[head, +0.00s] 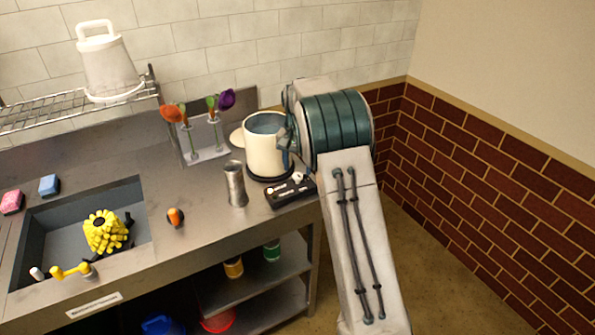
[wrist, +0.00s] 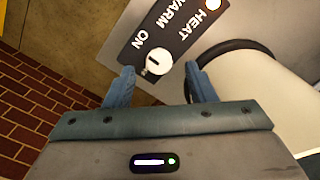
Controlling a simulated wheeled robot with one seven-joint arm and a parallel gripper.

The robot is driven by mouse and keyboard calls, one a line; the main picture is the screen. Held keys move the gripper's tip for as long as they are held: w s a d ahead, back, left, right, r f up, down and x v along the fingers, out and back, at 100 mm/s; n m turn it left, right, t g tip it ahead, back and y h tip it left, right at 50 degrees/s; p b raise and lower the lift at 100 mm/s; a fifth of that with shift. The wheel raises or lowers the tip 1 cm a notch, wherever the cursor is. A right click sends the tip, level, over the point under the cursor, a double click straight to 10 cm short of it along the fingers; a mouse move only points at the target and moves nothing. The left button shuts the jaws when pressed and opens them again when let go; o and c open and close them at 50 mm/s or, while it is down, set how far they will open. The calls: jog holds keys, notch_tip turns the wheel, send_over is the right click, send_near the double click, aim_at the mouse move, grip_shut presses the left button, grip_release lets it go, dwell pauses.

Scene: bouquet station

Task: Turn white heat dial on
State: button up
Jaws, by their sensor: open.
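The white heat dial (wrist: 158,61) is a round knob with a dark slot mark, on a black control panel (wrist: 172,30) lettered ON, WARM and HEAT. The dial sits at the ON end of the panel; a small white spot is at the HEAT end. My gripper (wrist: 160,72) is open, with its two blue fingers on either side of the dial in the wrist view; I cannot tell if they touch it. In the head view the panel (head: 291,195) lies at the counter's front right corner, with the dial (head: 298,177) on it. My arm hides most of the gripper there.
A cream pot (head: 264,150) stands on a dark round plate behind the panel. A grey metal cup (head: 235,184) is left of the panel. Flower holders (head: 205,154), an orange-tipped item (head: 175,217) and a sink (head: 55,215) with a yellow thing are farther left.

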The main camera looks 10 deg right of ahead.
aim_at(298, 175)
notch_tip(298, 175, up, 11)
jog(key=shift+r, duration=0.15)
dwell(0.4)
jog(key=s+r+n+t, duration=0.1)
jog(key=s+r, duration=0.1)
jog(key=s, duration=0.8)
jog(key=s+r+n+t, duration=0.1)
jog(key=s+r+n, duration=0.15)
jog(key=s, duration=0.75)
jog(key=s+f+n, duration=0.1)
jog(key=s+f, duration=0.2)
jog(key=s, duration=0.6)
jog(key=s+f+n+t, duration=0.1)
jog(key=s+f, duration=0.2)
jog(key=s, duration=0.5)
jog(key=shift+s+f, duration=0.35)
jog(key=shift+s, duration=0.05)
